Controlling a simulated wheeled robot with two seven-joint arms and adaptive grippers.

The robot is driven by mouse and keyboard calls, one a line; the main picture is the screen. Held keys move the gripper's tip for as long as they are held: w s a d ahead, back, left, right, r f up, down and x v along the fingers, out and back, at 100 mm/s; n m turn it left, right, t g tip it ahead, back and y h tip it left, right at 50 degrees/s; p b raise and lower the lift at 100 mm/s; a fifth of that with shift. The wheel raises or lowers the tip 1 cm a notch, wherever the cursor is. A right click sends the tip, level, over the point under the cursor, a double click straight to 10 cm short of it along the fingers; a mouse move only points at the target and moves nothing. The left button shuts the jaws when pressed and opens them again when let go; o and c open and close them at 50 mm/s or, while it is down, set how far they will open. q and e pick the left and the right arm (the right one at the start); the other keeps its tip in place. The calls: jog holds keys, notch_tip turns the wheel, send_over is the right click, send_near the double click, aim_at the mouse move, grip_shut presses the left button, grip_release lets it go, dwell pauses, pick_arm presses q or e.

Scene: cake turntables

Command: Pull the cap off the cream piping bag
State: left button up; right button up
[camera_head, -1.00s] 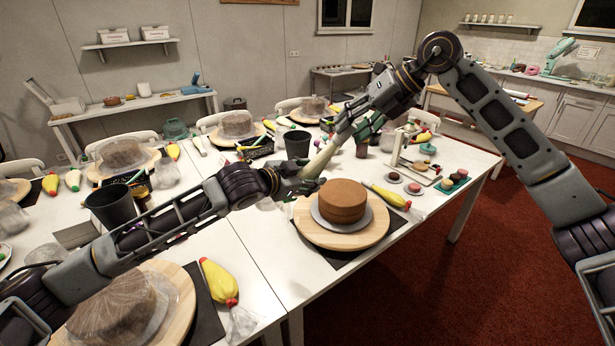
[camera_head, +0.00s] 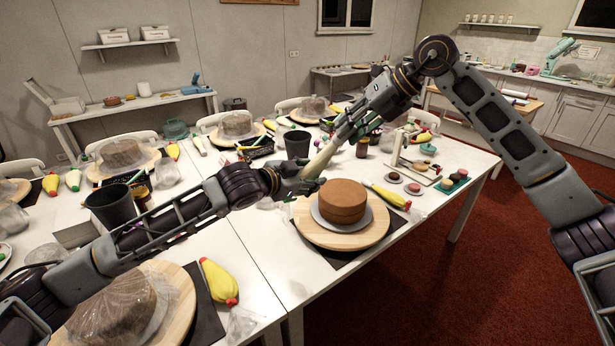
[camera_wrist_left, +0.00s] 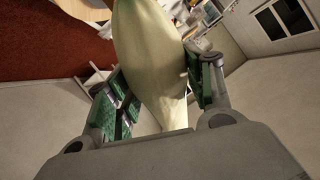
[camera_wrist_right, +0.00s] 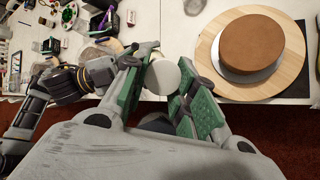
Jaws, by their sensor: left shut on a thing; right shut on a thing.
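The cream piping bag (camera_head: 320,158) is pale and slanted, held between my two grippers above the table, behind the brown cake. My left gripper (camera_head: 303,180) is shut on its lower part. In the left wrist view the bag (camera_wrist_left: 150,60) bulges between the green finger pads. My right gripper (camera_head: 347,127) is at the bag's upper end. In the right wrist view its pads close around a round white end (camera_wrist_right: 163,76), which looks like the cap. The fingers hide where cap and bag meet.
The brown cake (camera_head: 342,200) stands on a wooden turntable (camera_head: 370,235) just below the grippers. A yellow piping bag (camera_head: 390,197) lies to its right. A dark cup (camera_head: 297,144) stands behind the left gripper. Red floor (camera_head: 450,290) is open at right.

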jog(key=shift+r, duration=0.1)
jog(key=shift+d+r, duration=0.85)
jog(key=shift+r, duration=0.3)
jog(key=shift+d+r, duration=0.8)
jog(key=shift+r, duration=0.3)
pick_arm(q)
jog(key=shift+d, duration=0.1)
